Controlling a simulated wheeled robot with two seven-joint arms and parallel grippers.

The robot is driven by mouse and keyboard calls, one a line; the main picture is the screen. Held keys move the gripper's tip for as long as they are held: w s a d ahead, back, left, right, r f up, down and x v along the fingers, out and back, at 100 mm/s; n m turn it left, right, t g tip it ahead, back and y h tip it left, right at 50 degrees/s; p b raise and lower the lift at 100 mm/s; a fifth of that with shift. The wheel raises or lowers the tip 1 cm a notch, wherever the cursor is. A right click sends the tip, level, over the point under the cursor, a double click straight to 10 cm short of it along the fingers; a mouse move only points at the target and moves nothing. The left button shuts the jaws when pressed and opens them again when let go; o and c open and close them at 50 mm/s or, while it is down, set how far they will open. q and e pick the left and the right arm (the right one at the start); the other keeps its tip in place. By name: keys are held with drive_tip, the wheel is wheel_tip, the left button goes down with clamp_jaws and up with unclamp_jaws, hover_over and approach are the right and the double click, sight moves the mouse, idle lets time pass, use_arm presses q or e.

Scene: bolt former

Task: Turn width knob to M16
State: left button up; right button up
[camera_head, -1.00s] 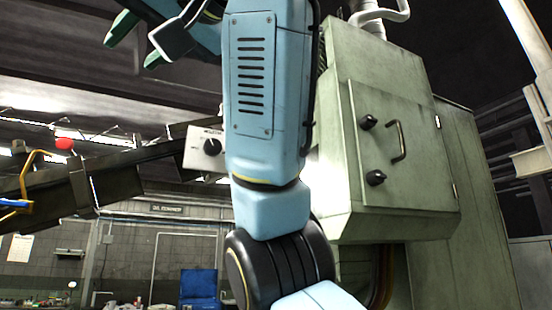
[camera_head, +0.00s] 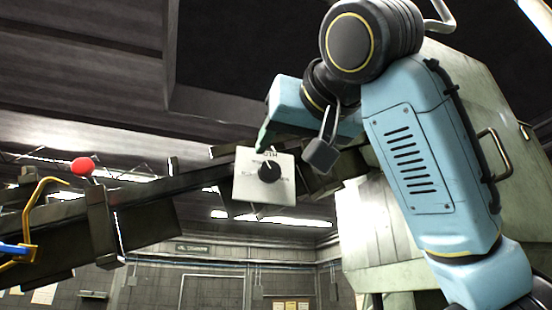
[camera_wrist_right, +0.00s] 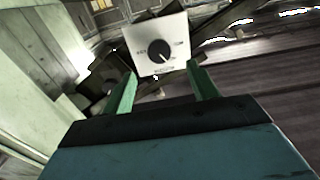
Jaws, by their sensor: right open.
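The black width knob (camera_head: 269,172) sits on a white square panel (camera_head: 250,190) in the head view, with small lettering around it that is too small to read fully. In the right wrist view the same knob (camera_wrist_right: 160,51) and panel (camera_wrist_right: 142,36) lie beyond the fingers, seen turned over. My right gripper (camera_wrist_right: 160,76) is open, with its two green fingers apart and nothing between them. In the head view my right gripper (camera_head: 264,137) shows one green finger just above the panel's top edge. I cannot tell whether it touches the panel. My left gripper is not in view.
A dark beam (camera_head: 150,217) runs behind the panel, with a red ball-topped lever (camera_head: 82,167) and a yellow bent handle (camera_head: 40,205) at left. A pale green cabinet (camera_head: 480,115) stands at right, partly behind my right arm. The space in front of the panel looks open.

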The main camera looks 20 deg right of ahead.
sight(271, 171)
drive_tip(key=w+p, duration=0.2)
drive_tip(key=w, duration=0.5)
drive_tip(key=shift+w, duration=0.25)
drive_tip(key=shift+w+p, duration=0.3)
drive_tip(key=shift+w, duration=0.1)
drive_tip(key=shift+s, duration=0.1)
drive_tip(key=shift+c, duration=1.7)
drive_tip(key=c, duration=0.6)
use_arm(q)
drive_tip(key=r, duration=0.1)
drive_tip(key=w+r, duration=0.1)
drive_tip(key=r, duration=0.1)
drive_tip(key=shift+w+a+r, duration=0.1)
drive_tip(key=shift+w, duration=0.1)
use_arm(e)
drive_tip(key=shift+c, duration=0.2)
